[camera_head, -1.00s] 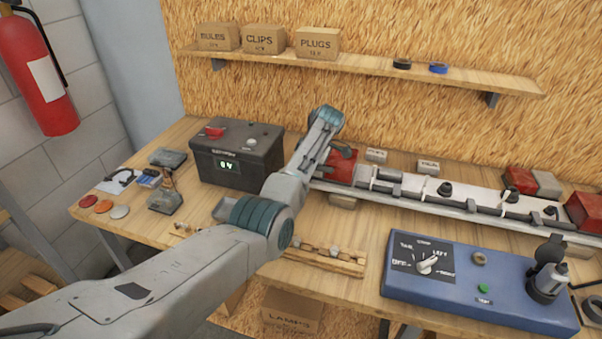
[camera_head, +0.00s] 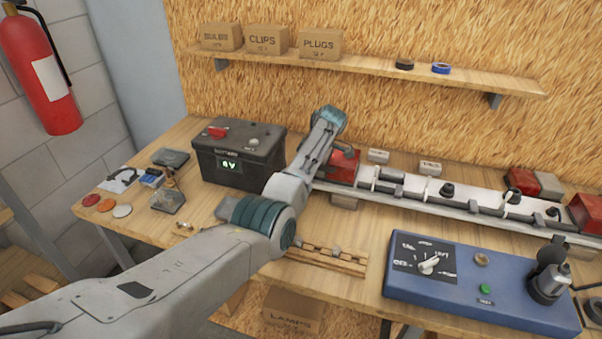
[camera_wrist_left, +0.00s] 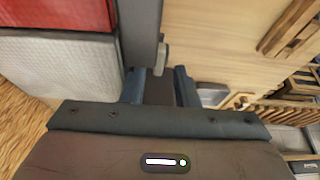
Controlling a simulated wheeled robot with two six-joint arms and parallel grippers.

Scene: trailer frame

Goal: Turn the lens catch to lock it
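The red lens (camera_head: 345,166) sits at the left end of the light bar in the head view. In the left wrist view, the red lens (camera_wrist_left: 65,14) and its pale section are at the upper left, beside a dark strip. A small grey tab, apparently the lens catch (camera_wrist_left: 163,55), stands at that strip's edge. My left gripper (camera_wrist_left: 161,80) has its two fingers apart, with the tab just beyond the gap between them. Contact cannot be told. In the head view, my left arm hides the catch and the fingertips. My right gripper is out of view.
A black battery box (camera_head: 238,155) stands left of my arm. A blue test box (camera_head: 470,285) is at the front right. A wooden rack (camera_head: 325,262) lies in front of the light bar. A shelf (camera_head: 370,72) with cartons runs along the back wall.

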